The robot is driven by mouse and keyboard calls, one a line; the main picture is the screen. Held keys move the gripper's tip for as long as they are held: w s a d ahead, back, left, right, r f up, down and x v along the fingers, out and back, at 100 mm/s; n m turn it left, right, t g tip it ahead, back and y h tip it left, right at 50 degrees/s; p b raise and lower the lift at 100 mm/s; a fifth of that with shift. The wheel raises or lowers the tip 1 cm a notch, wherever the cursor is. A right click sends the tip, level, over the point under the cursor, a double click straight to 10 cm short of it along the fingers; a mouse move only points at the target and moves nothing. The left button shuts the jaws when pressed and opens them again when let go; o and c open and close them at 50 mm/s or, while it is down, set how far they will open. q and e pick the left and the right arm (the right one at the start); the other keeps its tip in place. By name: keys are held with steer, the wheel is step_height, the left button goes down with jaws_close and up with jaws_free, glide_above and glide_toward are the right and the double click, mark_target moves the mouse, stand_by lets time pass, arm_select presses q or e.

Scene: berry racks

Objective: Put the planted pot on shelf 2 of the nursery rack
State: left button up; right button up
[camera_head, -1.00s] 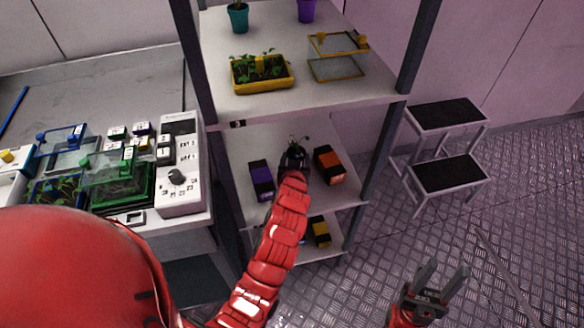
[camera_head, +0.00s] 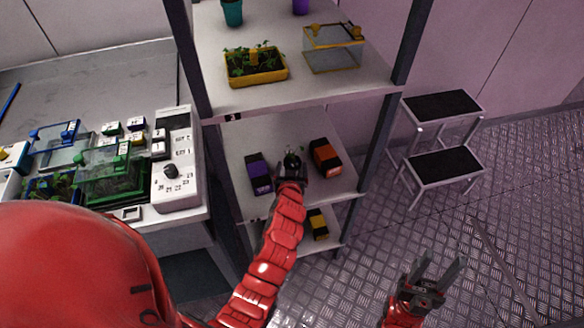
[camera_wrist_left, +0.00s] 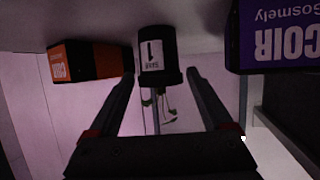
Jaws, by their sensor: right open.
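The planted pot (camera_head: 293,161) is small and black with a green seedling. It stands on the middle shelf (camera_head: 268,130) of the rack, between a purple box and an orange box. In the left wrist view, which is upside down, the pot (camera_wrist_left: 158,70) has a white label reading 1 and rests upright on the shelf. My left gripper (camera_head: 290,176) is just in front of the pot. In the wrist view its fingers (camera_wrist_left: 161,78) are apart, with a gap on each side of the pot. My right gripper (camera_head: 443,270) is open and empty above the floor.
The purple box (camera_head: 259,174) and orange box (camera_head: 325,158) flank the pot closely. The shelf above holds a yellow planter (camera_head: 257,68) and a clear case (camera_head: 333,50). A yellow box (camera_head: 318,225) is on the lower shelf. A step stool (camera_head: 443,135) stands right of the rack.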

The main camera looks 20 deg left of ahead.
arm_select(q)
steer(key=shift+o, duration=0.7)
